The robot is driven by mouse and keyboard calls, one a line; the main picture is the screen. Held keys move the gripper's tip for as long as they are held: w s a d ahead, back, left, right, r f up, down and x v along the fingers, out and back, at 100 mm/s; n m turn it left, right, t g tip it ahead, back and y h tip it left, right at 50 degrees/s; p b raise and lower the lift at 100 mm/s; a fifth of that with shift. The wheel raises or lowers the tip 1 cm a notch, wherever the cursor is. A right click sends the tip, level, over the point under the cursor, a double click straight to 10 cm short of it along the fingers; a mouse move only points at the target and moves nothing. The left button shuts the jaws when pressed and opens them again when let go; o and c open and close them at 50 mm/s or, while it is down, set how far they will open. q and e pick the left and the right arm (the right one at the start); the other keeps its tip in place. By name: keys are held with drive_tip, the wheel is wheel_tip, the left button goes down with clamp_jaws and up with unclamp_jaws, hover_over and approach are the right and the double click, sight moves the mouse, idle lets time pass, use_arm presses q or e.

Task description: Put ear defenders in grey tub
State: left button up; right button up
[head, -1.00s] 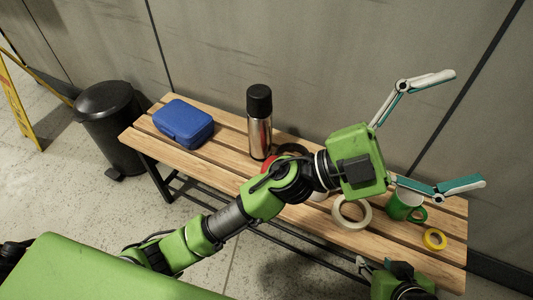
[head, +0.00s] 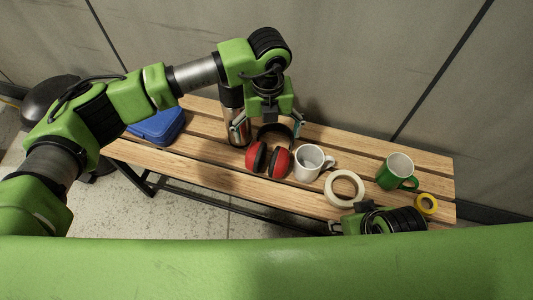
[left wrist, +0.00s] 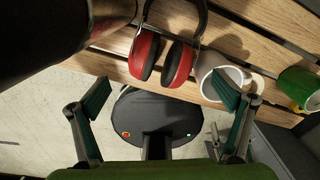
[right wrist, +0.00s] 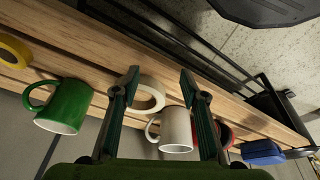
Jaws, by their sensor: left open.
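The ear defenders (head: 280,160) have red cups and a dark headband and rest on the wooden bench. My left gripper (head: 268,125) is open and points down above them, with its fingers either side of the headband in the head view. In the left wrist view the open left gripper (left wrist: 163,95) shows empty, and the ear defenders (left wrist: 178,62) lie beyond its fingertips. My right gripper (right wrist: 158,78) is open and empty near the bench's front edge.
A steel flask (head: 236,128) stands just left of the ear defenders. A white mug (head: 308,162) stands close on their right, then a cream tape roll (head: 345,188), green mug (head: 396,172) and yellow tape (head: 427,204). A blue case (head: 160,127) sits at the bench's left.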

sight(255, 155)
use_arm(q)
wheel_tip(255, 155, down, 6)
drive_tip(key=shift+s+f+b, duration=0.1)
drive_tip(key=shift+b, duration=0.35)
wheel_tip(255, 155, down, 4)
drive_tip(key=shift+s+r+b, duration=0.1)
drive_tip(key=shift+r+b, duration=0.05)
drive_tip(key=shift+b, duration=0.3)
use_arm(e)
drive_tip(key=shift+x, duration=1.15)
use_arm(q)
drive_tip(key=shift+f, duration=0.35)
use_arm(e)
drive_tip(key=shift+w+a+r+t, duration=0.2)
drive_tip(key=shift+w+t, duration=0.1)
drive_tip(key=shift+w, duration=0.2)
use_arm(q)
drive_tip(key=shift+r, duration=0.1)
drive_tip(key=c, duration=1)
use_arm(e)
drive_tip(key=shift+s, duration=0.15)
